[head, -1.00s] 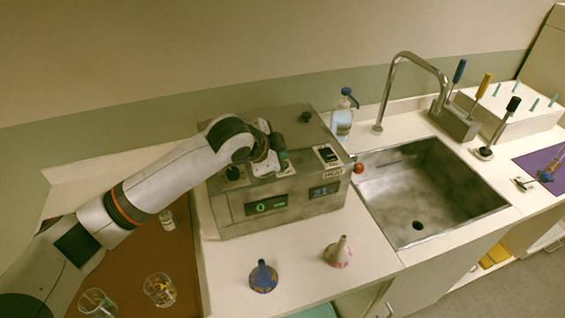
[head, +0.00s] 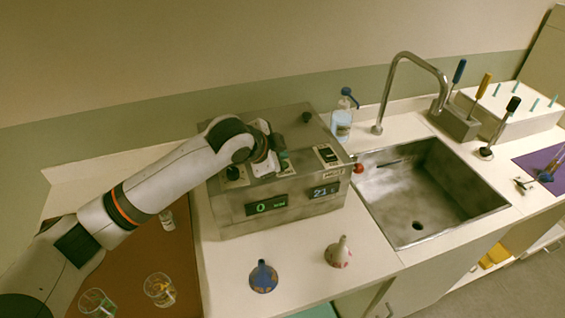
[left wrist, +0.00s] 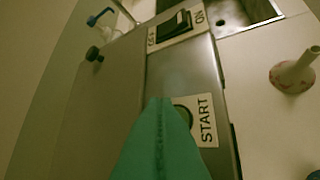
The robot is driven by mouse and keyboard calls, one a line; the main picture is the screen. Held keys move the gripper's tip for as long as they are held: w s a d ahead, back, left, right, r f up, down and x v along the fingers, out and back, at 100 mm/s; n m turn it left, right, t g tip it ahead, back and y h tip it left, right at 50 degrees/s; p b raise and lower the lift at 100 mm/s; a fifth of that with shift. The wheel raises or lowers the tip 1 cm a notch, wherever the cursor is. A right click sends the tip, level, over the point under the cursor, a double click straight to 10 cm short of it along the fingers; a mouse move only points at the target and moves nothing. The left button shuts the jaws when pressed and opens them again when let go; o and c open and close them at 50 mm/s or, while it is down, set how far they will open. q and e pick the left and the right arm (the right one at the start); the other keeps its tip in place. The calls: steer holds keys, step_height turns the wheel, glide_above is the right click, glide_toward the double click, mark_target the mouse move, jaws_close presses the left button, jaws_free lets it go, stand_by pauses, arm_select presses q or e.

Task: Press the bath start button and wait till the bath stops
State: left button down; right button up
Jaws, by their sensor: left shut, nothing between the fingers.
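The bath (head: 240,213) is a grey metal box on the counter with two small displays on its front. The left display (head: 266,205) reads 0, and the right display (head: 325,190) seems to read 21. My left gripper (head: 283,162) is shut and empty, its teal fingertips at the bath's top front edge. In the left wrist view the fingertips (left wrist: 160,104) overlap the dark round start button (left wrist: 183,116), beside the START label (left wrist: 207,120). The fingers partly hide the button, so I cannot tell whether they touch it. The ON/OFF heat switch (head: 328,154) is to the right.
A sink (head: 430,200) with a tall faucet (head: 398,75) is right of the bath. Glass beakers (head: 160,290) are on the brown mat at left. A wash bottle (head: 342,118) stands behind.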

arm_select(q)
steer(key=shift+f, duration=0.15)
steer(key=shift+f, duration=0.2)
steer(key=shift+f, duration=0.45)
stand_by(0.7)
steer(key=shift+r+p, duration=0.85)
steer(key=shift+p, duration=0.3)
step_height(320, 180, up, 5)
steer(key=p, duration=0.5)
steer(key=shift+r, duration=0.1)
